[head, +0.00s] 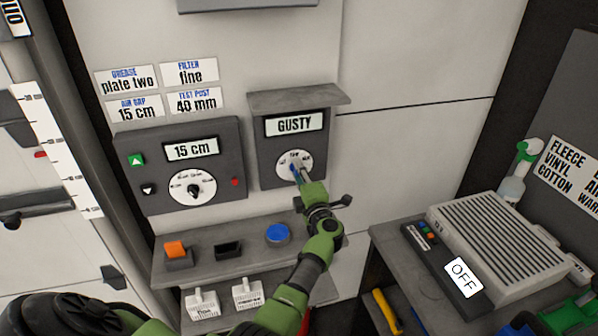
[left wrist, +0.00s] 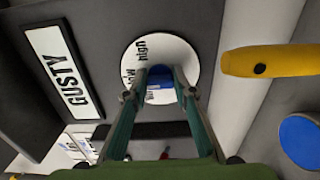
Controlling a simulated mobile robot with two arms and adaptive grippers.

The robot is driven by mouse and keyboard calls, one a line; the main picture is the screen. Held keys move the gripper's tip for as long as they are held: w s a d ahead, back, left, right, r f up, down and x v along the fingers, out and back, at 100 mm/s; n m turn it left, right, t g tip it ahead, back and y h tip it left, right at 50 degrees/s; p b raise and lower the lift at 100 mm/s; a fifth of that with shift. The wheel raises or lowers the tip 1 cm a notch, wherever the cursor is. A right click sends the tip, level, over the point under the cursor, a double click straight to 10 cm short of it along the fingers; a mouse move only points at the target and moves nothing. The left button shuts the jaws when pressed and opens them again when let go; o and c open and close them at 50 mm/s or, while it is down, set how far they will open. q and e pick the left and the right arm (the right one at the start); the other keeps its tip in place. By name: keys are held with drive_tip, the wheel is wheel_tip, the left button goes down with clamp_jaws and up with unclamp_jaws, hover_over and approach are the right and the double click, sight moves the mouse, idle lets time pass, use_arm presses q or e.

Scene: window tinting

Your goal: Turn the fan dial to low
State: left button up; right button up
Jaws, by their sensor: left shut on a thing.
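The fan dial (head: 285,169) is a white disc on a grey box (head: 268,150) under a sign reading GUSTY (head: 294,124). In the left wrist view the dial (left wrist: 188,60) has a blue knob (left wrist: 160,97) at its middle. My left gripper (head: 298,172) reaches the dial from below right in the head view. In the left wrist view its two fingers (left wrist: 162,82) are shut on the blue knob, one on each side. The fingers cover part of the dial's lettering, so I cannot read its setting. My right gripper is not clearly seen.
Left of the fan box is another dial panel (head: 219,170) reading 15 cm. A shelf (head: 205,262) below holds an orange switch (head: 176,249) and a blue button (head: 278,234). At right stands a slatted unit (head: 505,240) with a sign reading OFF (head: 463,276).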

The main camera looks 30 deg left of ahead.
use_arm(q)
drive_tip(key=shift+f, duration=0.1)
drive_tip(key=o, duration=1.1)
use_arm(e)
drive_tip(key=shift+a, duration=0.15)
